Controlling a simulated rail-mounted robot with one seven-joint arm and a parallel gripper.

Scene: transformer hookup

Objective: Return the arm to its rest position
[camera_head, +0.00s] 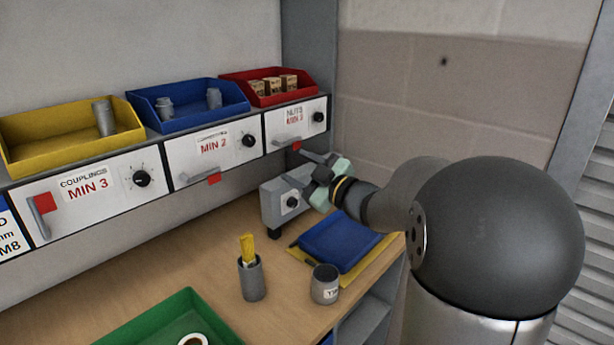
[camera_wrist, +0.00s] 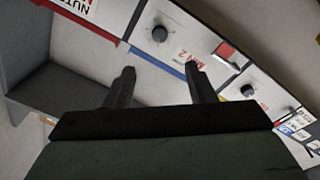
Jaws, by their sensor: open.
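My gripper (camera_head: 312,165) is at the far end of my outstretched arm in the head view, above the bench and just below the right-hand drawer marked NUTS (camera_head: 296,124). In the wrist view my gripper (camera_wrist: 158,88) shows two dark fingers spread apart with nothing between them. The drawer fronts lie beyond the fingertips there. The wrist view shows the drawer marked MIN 2 (camera_wrist: 180,40). I cannot tell from the head view how far the fingertips are from the NUTS drawer handle.
Yellow (camera_head: 60,137), blue (camera_head: 185,122) and red (camera_head: 262,98) bins stand on the shelf above the drawers. On the bench are a grey box (camera_head: 275,207), a blue tray (camera_head: 335,243), a brush cup (camera_head: 251,278), a grey mug (camera_head: 325,285) and a green tray (camera_head: 125,332).

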